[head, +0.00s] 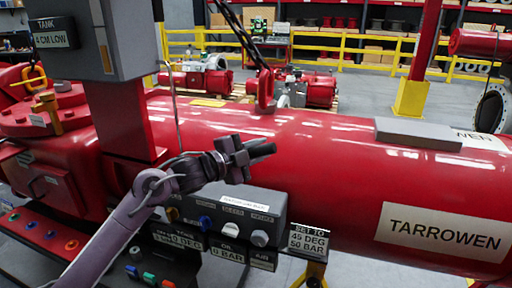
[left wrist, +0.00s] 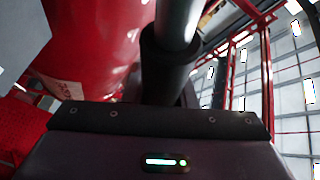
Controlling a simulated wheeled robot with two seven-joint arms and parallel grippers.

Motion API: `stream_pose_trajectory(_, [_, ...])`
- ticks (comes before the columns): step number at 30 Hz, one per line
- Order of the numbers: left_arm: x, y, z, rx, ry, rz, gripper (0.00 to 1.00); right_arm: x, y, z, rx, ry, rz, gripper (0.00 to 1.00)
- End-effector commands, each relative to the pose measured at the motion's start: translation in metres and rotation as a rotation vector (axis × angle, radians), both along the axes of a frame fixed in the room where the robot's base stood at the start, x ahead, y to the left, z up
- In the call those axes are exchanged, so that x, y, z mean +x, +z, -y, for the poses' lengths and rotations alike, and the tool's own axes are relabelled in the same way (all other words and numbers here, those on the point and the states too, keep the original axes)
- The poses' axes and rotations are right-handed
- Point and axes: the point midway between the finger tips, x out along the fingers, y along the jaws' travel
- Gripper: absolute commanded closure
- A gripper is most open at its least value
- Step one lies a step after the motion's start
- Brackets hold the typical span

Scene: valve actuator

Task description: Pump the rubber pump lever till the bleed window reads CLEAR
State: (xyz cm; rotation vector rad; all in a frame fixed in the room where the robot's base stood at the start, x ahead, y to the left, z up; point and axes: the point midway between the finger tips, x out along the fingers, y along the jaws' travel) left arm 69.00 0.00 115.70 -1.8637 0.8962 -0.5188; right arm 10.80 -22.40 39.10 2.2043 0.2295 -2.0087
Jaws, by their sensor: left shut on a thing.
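My left gripper (head: 243,153) is in front of the red cylinder, above the grey control box (head: 240,212). The left wrist view shows a grey rod with a black sleeve (left wrist: 168,70), apparently the rubber pump lever, rising beyond the gripper's dark edge. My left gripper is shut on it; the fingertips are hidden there. In the head view, I cannot clearly separate the lever from the dark fingers. I cannot make out a bleed window or a CLEAR reading. A small display (head: 228,254) reads 0 BAR. My right gripper is not in view.
The large red cylinder (head: 330,150) fills the middle. A sign (head: 308,241) reads 45 DEG, 50 BAR. A panel (head: 54,40) reads TANK 4 CM LOW. Knobs (head: 207,222) line the control box front. A red hook (head: 265,90) hangs above the cylinder. Yellow railings (head: 350,50) stand behind.

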Motion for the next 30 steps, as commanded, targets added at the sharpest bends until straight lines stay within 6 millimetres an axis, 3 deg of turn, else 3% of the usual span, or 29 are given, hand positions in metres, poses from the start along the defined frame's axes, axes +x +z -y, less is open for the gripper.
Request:
stream_pose_trajectory(1, [-0.002,-0.019,0.004,0.047,-0.002,0.012,1.00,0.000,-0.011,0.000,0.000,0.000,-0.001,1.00])
stream_pose_trajectory(3, [-0.003,-0.037,0.009,0.114,-0.003,0.034,1.00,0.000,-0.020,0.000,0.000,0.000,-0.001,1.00])
stream_pose_trajectory(9, [-0.005,-0.075,0.015,0.265,-0.002,0.084,1.00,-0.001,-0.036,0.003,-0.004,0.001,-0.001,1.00])
stream_pose_trajectory(21, [-0.006,-0.082,0.016,0.303,-0.002,0.094,1.00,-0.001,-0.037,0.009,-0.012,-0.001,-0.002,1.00])
stream_pose_trajectory(22, [-0.006,-0.082,0.016,0.303,-0.002,0.094,0.72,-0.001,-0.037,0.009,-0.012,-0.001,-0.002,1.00])
stream_pose_trajectory(26, [-0.005,-0.081,0.016,0.302,-0.001,0.095,0.55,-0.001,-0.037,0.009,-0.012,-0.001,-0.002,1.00])
stream_pose_trajectory(30, [-0.005,-0.081,0.015,0.301,-0.001,0.096,0.54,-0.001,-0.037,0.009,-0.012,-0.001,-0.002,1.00])
